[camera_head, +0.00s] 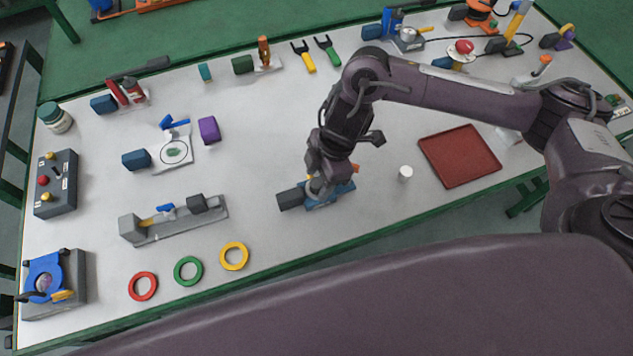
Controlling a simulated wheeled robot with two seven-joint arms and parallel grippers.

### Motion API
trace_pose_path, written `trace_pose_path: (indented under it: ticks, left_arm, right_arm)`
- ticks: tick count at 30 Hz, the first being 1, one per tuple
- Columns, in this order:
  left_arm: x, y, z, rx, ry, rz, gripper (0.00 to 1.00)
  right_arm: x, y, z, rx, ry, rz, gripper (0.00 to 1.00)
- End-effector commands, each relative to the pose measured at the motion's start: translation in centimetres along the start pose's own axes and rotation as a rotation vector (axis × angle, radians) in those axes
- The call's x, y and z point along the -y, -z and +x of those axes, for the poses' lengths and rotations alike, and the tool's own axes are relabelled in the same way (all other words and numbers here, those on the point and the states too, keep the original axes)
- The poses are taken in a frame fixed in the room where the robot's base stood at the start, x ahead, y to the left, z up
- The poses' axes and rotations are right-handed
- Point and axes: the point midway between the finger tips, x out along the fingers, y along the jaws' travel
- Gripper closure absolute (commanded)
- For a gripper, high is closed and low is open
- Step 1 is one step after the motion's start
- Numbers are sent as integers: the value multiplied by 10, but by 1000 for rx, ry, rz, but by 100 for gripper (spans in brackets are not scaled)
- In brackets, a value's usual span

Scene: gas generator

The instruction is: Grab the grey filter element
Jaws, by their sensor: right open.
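My right gripper (318,178) is open and points down over a blue fixture (325,198) near the front middle of the table. A small grey rounded part (316,187), which looks like the grey filter element, shows at the fixture right under the fingers. The gripper hides much of it, so I cannot tell whether the fingers touch it. A dark block (290,199) adjoins the fixture on the left. A small white cylinder (405,173) stands to the right, apart from the gripper. My left gripper is not in view.
A red-brown tray (460,156) lies empty to the right. A grey rail fixture (175,222) and red, green and yellow rings (234,256) lie to the left. Tools and devices line the back edge. The table middle left of the gripper is clear.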

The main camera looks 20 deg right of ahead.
Motion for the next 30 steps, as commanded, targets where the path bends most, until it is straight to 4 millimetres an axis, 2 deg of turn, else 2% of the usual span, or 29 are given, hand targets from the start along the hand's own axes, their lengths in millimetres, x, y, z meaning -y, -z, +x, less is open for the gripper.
trace_pose_path:
  ticks: [3,7,18,26,30]
  left_arm:
    - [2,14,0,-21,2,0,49]
    - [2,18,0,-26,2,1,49]
    - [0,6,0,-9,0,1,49]
    - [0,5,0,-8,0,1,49]
    - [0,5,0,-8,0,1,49]
  right_arm:
    - [0,0,2,0,0,0,48]
    - [0,0,2,0,-1,-1,49]
    - [0,0,2,-1,-1,-1,96]
    - [0,1,0,-1,-1,-1,96]
    - [-1,4,-8,-3,-3,-3,96]
